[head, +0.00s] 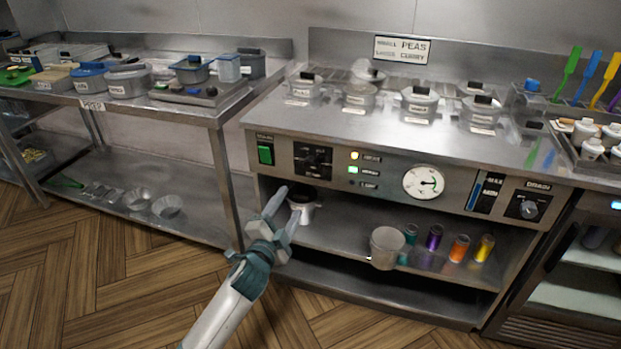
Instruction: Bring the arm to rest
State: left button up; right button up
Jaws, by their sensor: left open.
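My left gripper (283,205) is open, its two grey fingers pointing up and away in front of the range. Its teal wrist and white forearm come in from the bottom of the view. A small white pot with a dark top (302,204) stands on the shelf under the range, just right of the fingers in the picture. I cannot tell whether the fingers touch it; nothing shows between them. My right gripper is not in view.
The range (400,150) carries several lidded pots. Its shelf holds a metal cup (387,247) and several coloured jars (459,247). A steel table (130,115) with containers stands left. A glass-doored cabinet (570,290) is at right. The wooden floor (100,290) is clear.

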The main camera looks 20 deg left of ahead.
pick_arm(q)
jog(key=s+d+f+n+g+p, duration=0.15)
jog(key=s+f, duration=0.35)
jog(key=f, duration=0.5)
jog(key=s+f+n+g+p, duration=0.1)
jog(key=s+f+n+g, duration=0.15)
jog(key=s+f, duration=0.45)
jog(key=s+d+f+n+g+p, duration=0.1)
jog(key=s+f+n+g, duration=0.15)
jog(key=f, duration=0.95)
jog(key=s+d+f+n+g+p, duration=0.1)
jog(key=s+f+g, duration=0.1)
jog(key=s+f, duration=0.4)
jog(key=s+d+f+n+g, duration=0.2)
jog(key=s+f, duration=0.4)
jog(key=s, duration=0.7)
jog(key=s+d+f+n+g+p, duration=0.1)
jog(key=s+f, duration=0.4)
jog(key=s, duration=0.5)
jog(key=shift+d+f+g+h+p, duration=0.25)
jog(key=shift+f+g+h+p, duration=0.15)
jog(key=shift+g, duration=0.25)
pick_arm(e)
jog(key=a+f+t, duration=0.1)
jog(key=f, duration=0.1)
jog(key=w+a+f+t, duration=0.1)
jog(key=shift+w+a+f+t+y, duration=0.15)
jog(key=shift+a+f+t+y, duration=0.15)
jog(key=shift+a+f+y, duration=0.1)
